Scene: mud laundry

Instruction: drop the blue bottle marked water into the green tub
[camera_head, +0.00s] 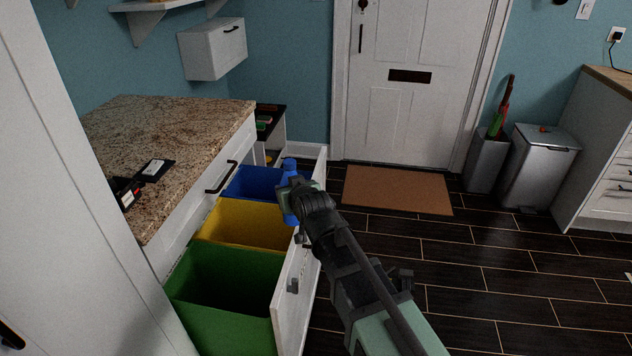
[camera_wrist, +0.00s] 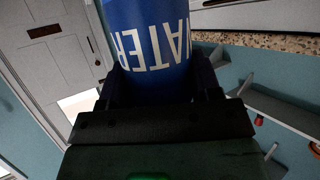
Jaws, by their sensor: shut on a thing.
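The blue bottle (camera_head: 290,172) is held in my gripper (camera_head: 296,190), above the open drawer's right edge, near the blue and yellow tubs. In the wrist view the bottle (camera_wrist: 150,38) shows white letters reading "WATER", upside down, between the two fingers of my gripper (camera_wrist: 160,85). The green tub (camera_head: 225,290) stands nearest in the pulled-out drawer, to the lower left of my gripper. Its visible inside looks empty, though its bottom is dark. My gripper hides part of the bottle.
The yellow tub (camera_head: 245,225) and blue tub (camera_head: 254,183) stand behind the green one in the drawer. The drawer front (camera_head: 294,300) rises on their right. A granite counter (camera_head: 150,135) overhangs on the left, with dark objects on it.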

